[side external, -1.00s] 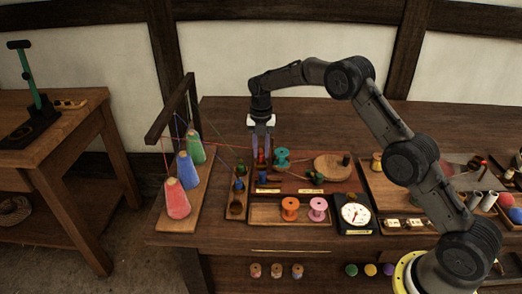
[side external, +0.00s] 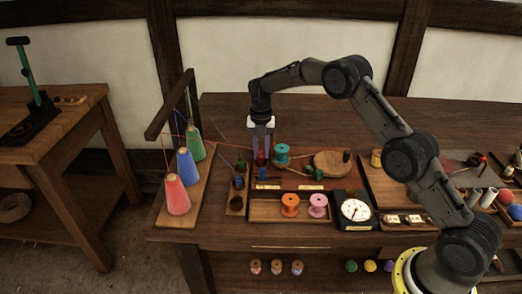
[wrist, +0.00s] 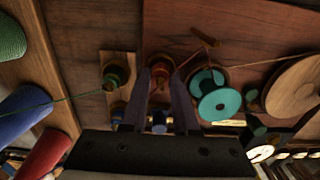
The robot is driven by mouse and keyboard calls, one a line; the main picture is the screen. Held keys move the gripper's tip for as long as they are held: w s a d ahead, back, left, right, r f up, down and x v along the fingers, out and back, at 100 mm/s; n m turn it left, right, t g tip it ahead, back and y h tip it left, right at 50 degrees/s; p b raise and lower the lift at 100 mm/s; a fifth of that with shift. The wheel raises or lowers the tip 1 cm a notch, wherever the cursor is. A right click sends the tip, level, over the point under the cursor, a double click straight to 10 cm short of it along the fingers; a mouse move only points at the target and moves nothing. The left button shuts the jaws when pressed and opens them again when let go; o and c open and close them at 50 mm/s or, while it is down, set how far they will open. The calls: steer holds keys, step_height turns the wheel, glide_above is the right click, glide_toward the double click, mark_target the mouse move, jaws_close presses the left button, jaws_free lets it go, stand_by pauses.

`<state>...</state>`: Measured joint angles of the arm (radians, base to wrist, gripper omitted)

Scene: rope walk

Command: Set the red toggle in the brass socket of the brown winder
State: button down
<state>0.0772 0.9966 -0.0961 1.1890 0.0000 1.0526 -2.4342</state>
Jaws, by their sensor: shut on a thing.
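My gripper (side external: 261,154) is shut on the red toggle (side external: 261,158), upright at the left end of the brown winder's board (side external: 300,184). In the wrist view the toggle (wrist: 160,69) is between my fingertips, with a brass ring around or just below it. I cannot tell whether it is fully seated. A blue toggle (wrist: 159,120) stands on the same board, nearer the front. The winder also carries a teal spool (side external: 281,155) and a round wooden disc (side external: 331,163).
A narrow wooden rack (side external: 236,207) with a green toggle (wrist: 114,74) stands just left of the winder. Thread cones (side external: 177,195) stand further left, with strands running across. A tray with orange (side external: 290,204) and pink spools and a dial (side external: 355,211) lie in front.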

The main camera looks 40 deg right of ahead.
steer(key=shift+f, duration=0.1)
stand_by(0.3)
steer(key=c, duration=0.6)
jaws_free()
steer(key=shift+c, duration=0.3)
steer(key=o, duration=0.3)
steer(key=shift+o, duration=0.2)
steer(key=shift+d, duration=0.1)
steer(key=shift+s, duration=0.1)
steer(key=shift+d, duration=0.1)
steer(key=shift+c, duration=0.2)
